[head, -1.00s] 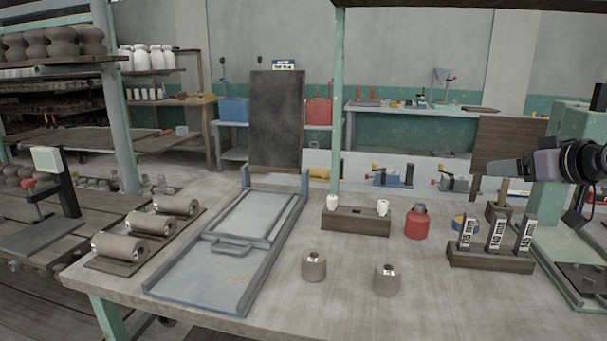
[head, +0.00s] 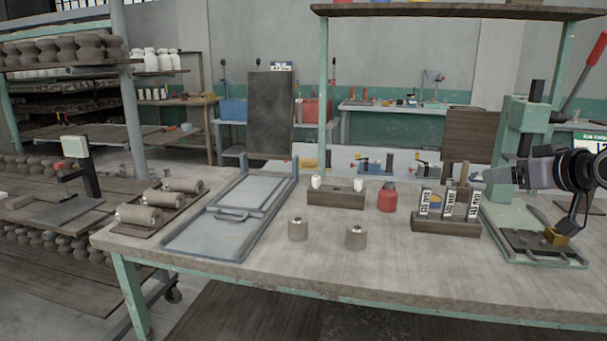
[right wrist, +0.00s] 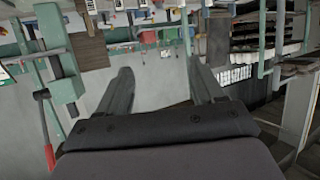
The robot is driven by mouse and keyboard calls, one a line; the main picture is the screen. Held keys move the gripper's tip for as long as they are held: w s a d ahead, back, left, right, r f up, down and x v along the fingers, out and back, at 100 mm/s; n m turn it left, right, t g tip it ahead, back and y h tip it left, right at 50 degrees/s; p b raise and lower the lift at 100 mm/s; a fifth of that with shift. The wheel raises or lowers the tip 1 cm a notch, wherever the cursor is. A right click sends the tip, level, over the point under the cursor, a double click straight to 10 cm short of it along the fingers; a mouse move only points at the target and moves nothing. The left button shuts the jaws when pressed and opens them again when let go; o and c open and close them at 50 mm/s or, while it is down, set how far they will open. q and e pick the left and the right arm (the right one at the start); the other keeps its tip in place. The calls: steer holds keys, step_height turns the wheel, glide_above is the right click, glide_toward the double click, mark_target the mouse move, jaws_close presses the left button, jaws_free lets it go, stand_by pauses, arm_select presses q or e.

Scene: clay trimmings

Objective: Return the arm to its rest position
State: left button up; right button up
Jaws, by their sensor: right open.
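My right gripper (head: 482,178) is raised at the right of the head view, in front of the green press. Its arm comes in from the right edge. In the right wrist view its two fingers (right wrist: 163,92) are spread apart with nothing between them. The worktable (head: 430,280) lies below and to the left of it. My left gripper is in neither view.
The green press (head: 520,125) stands at the table's right, close to my right arm. The front right is clear.

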steer(key=s+a+f+g+p, duration=0.1)
steer(key=s+a+f, duration=0.25)
steer(key=f, duration=0.65)
steer(key=s+a+f, duration=0.2)
steer(key=a+f, duration=0.3)
steer(key=f, duration=0.5)
steer(key=s+a+f+g+p, duration=0.1)
steer(key=s+a+f, duration=0.25)
steer(key=f, duration=0.65)
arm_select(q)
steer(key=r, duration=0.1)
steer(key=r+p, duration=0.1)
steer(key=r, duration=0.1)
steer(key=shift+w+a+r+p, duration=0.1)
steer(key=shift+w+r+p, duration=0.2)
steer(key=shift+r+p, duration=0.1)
arm_select(e)
steer(key=s+a+f, duration=0.2)
steer(key=s+f, duration=0.2)
steer(key=s, duration=0.4)
steer(key=s+a+f, duration=0.2)
steer(key=s+f, duration=0.2)
steer(key=s, duration=0.4)
steer(key=s+a+f, duration=0.2)
steer(key=s+f, duration=0.2)
steer(key=s, duration=0.4)
steer(key=shift+s+a+f+g+h, duration=0.15)
steer(key=shift+s+a+g+h, duration=0.15)
steer(key=shift+a+g, duration=0.1)
